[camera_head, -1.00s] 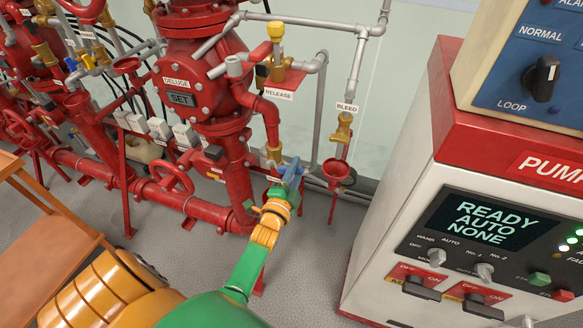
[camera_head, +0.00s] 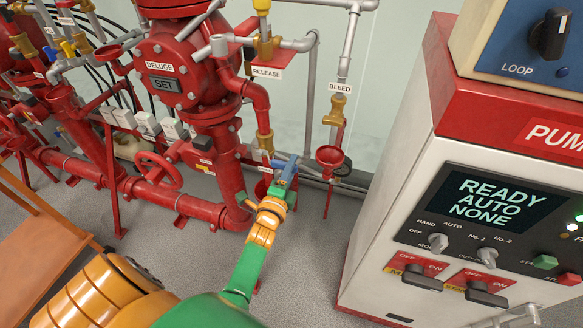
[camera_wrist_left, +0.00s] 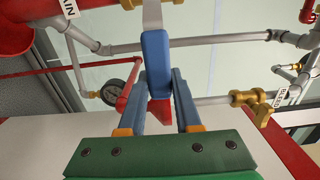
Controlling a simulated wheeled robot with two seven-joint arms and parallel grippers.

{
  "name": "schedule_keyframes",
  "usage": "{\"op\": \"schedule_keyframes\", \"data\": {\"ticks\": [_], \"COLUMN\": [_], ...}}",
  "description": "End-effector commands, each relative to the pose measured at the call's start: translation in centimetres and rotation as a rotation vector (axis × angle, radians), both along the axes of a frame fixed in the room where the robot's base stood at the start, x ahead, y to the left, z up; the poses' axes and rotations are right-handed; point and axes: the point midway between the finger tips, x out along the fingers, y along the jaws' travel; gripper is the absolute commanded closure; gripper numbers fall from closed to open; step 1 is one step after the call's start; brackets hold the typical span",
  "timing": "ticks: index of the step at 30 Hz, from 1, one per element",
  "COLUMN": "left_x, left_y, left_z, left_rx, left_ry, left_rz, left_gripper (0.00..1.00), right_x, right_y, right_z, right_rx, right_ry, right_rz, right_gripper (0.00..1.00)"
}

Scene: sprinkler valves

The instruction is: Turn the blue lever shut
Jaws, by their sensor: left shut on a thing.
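The blue lever (camera_wrist_left: 155,55) shows in the left wrist view, standing between the two fingers of my left gripper (camera_wrist_left: 158,100). The fingers are shut on its lower end. In the head view my left gripper (camera_head: 282,182) is at the lower end of the pipe below the brass fitting, beside the red riser. There its fingers hide most of the blue lever. The lever's valve body is mostly hidden behind the gripper and labels. My right gripper is not in view.
A red drain cup (camera_head: 329,157) hangs just right of my left gripper, below the brass bleed valve (camera_head: 336,108). The large red deluge valve (camera_head: 182,60) is to the left. The white and red pump panel (camera_head: 400,170) fills the right side. A red handwheel (camera_head: 158,171) is at lower left.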

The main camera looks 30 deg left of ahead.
Motion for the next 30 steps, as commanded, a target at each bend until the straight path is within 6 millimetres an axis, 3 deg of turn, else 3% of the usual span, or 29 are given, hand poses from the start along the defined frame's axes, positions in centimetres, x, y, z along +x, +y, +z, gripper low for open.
{"op": "schedule_keyframes", "data": {"ticks": [6, 7, 10, 20, 30], "left_x": [0.0, 0.0, 0.0, -0.4, -6.4], "left_y": [0.1, 0.1, 0.0, -0.1, -1.5], "left_z": [-0.1, -0.1, -0.1, -0.1, -0.2], "left_rx": [0.006, 0.005, 0.004, 0.001, 0.001], "left_ry": [0.004, 0.003, 0.003, 0.003, 0.004], "left_rz": [0.001, 0.001, 0.001, 0.0, 0.0], "left_gripper": [1.0, 0.65, 0.38, 0.38, 0.38], "right_x": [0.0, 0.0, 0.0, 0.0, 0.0], "right_y": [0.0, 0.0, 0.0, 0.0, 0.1], "right_z": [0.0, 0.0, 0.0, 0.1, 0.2], "right_rx": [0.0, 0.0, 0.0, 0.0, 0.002], "right_ry": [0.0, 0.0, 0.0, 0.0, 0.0], "right_rz": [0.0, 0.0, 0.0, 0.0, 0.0], "right_gripper": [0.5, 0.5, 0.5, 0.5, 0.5]}}
